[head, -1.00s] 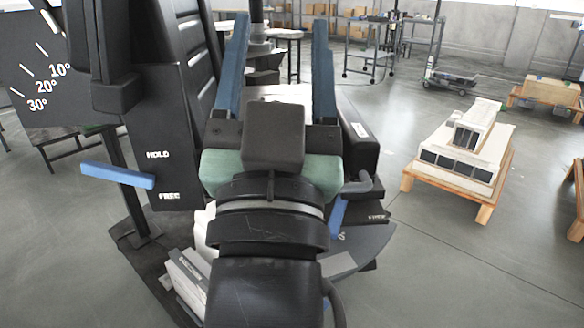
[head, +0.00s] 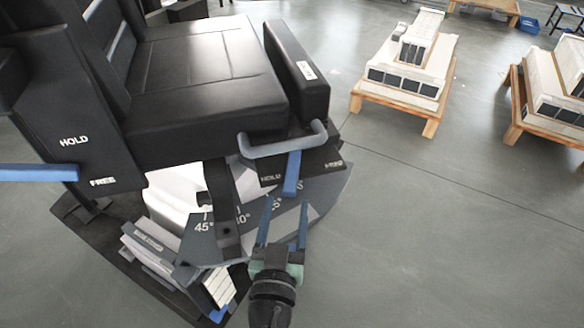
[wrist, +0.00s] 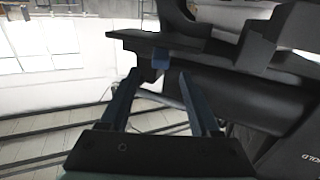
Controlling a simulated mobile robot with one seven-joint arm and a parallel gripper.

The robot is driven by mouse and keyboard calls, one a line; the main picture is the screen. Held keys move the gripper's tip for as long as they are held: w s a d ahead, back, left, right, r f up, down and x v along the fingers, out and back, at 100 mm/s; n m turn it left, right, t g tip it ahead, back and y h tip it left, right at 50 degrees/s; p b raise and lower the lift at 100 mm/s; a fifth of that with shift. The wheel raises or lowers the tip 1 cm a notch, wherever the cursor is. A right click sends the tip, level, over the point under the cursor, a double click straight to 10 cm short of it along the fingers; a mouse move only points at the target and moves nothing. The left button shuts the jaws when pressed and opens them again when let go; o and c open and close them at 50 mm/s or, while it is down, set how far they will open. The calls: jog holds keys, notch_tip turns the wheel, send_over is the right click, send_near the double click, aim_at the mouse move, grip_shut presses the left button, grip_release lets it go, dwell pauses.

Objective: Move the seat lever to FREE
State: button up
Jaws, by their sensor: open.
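A blue lever (head: 291,173) hangs from a dark plate (head: 325,166) under the seat's front right corner. The plate reads HOLD near the lever, with another label farther right too small to read surely. The lever's blue end (wrist: 161,60) shows in the wrist view just beyond the fingertips, roughly centred between them. My gripper (head: 283,222) is open and empty, below the lever in the head view and apart from it. Its two blue fingers (wrist: 159,78) point towards the seat. A second blue lever (head: 38,173) sticks out at the left, by a panel marked HOLD and FREE.
A grey curved handle (head: 283,142) crosses just above the under-seat lever. The black seat (head: 205,85) and its armrest (head: 297,70) stand above. A grey angle-scale plate (head: 325,203) lies behind my gripper. Open floor (head: 430,240) extends to the right; models on wooden pallets (head: 408,70) stand farther back.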

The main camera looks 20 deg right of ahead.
aim_at(293, 172)
jog(key=x, duration=0.9)
jog(key=shift+w+d+p, duration=0.1)
jog(key=shift+w+p, duration=0.15)
jog(key=shift+p, duration=0.05)
jog(key=shift+c, duration=0.2)
grip_shut()
dwell(0.9)
